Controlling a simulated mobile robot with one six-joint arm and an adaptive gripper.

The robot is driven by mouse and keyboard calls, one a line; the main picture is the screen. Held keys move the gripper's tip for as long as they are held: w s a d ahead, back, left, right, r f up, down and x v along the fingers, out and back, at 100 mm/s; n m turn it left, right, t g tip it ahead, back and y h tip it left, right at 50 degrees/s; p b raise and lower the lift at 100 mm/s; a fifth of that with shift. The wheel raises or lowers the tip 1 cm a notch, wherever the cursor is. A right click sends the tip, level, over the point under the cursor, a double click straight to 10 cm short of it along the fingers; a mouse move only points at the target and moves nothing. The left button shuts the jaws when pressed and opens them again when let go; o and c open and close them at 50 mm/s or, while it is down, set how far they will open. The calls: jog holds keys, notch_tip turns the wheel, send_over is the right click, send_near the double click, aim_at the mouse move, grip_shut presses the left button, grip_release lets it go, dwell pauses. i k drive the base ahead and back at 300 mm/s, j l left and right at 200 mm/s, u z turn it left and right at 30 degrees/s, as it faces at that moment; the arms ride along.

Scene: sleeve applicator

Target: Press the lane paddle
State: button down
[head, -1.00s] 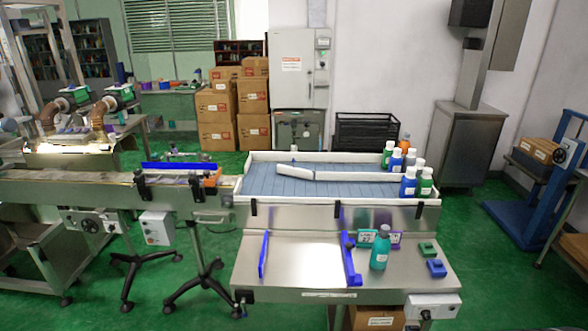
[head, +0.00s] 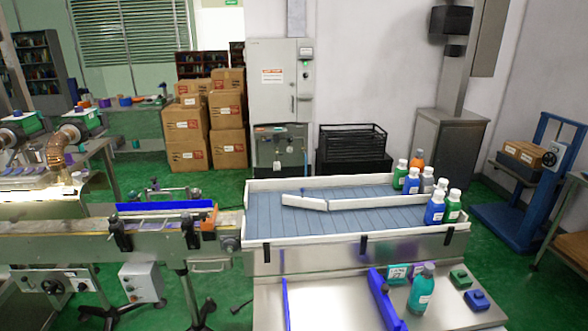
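No label names the lane paddle in view. A green block (head: 459,278) and a blue block (head: 478,300), each with a raised part, sit at the right of the steel front shelf (head: 345,308); I cannot tell if either is the paddle. On the blue-grey conveyor bed (head: 262,205), a short white angled bar (head: 304,202) meets a long white divider (head: 375,202). Several blue, green, grey and orange-topped bottles, such as a blue one (head: 434,212), stand at the bed's right end. My gripper is not in view.
A narrower conveyor (head: 60,247) joins from the left. A grey cabinet (head: 281,85) and stacked cartons (head: 208,125) stand behind. Green floor shows at right.

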aim_at(304, 202)
jog(key=i+j, duration=0.15)
jog(key=j, duration=0.2)
jog(key=i+j+z, duration=0.15)
jog(key=j, duration=0.2)
jog(key=i+j, duration=0.15)
jog(key=j, duration=0.2)
jog(key=i+j+z, duration=0.15)
jog(key=j, duration=0.25)
jog(key=i+j, duration=0.15)
jog(key=j, duration=0.2)
jog(key=i+j+z, duration=0.15)
jog(key=j, duration=0.65)
jog(key=i, duration=0.55)
jog(key=l+z, duration=0.05)
